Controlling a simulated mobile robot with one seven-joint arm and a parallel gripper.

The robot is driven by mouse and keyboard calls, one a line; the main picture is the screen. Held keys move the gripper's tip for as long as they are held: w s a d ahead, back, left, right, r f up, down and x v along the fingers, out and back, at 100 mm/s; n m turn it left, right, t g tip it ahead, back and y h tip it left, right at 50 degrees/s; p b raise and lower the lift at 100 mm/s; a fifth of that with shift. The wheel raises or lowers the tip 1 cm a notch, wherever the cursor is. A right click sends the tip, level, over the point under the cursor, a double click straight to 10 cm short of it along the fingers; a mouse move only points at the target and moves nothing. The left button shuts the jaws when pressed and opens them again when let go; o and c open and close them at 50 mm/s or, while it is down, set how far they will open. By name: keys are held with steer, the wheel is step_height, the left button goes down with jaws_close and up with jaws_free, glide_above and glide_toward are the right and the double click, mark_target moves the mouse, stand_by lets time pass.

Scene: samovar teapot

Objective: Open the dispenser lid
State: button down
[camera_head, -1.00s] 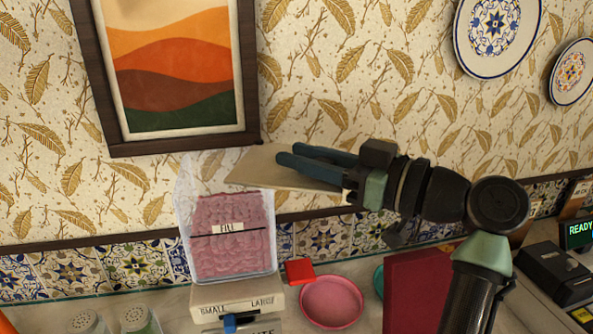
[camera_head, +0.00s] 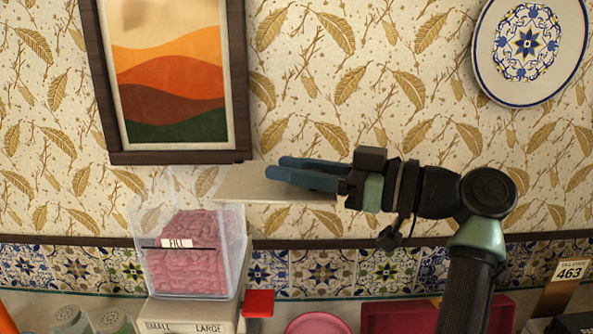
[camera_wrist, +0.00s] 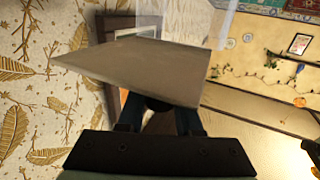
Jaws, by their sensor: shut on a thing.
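The dispenser is a clear bin (camera_head: 238,255) filled with pink material and marked with a FILL label (camera_head: 177,244). It stands on a beige base (camera_head: 190,318) labelled SMALL and LARGE. My gripper (camera_head: 278,169) is shut on a flat beige panel, seemingly the lid (camera_head: 255,192), gripping its right part. The lid is nearly level at the height of the bin's upper right corner and overlaps that corner in the picture. I cannot tell whether it is still joined to the bin. In the wrist view the lid (camera_wrist: 140,68) hides the fingertips and the bin's contents.
A red block (camera_head: 258,303) is right of the base. A pink dish (camera_head: 318,324) and a dark red box (camera_head: 400,316) stand further right. Shakers (camera_head: 68,319) are at the left. A framed picture (camera_head: 170,75) hangs above the bin, and a decorative plate (camera_head: 528,50) hangs at upper right.

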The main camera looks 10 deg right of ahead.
stand_by(0.3)
steer(key=c, duration=0.6)
jaws_free()
steer(key=shift+w+a, duration=0.1)
steer(key=b+v, duration=0.2)
steer(key=v, duration=1.1)
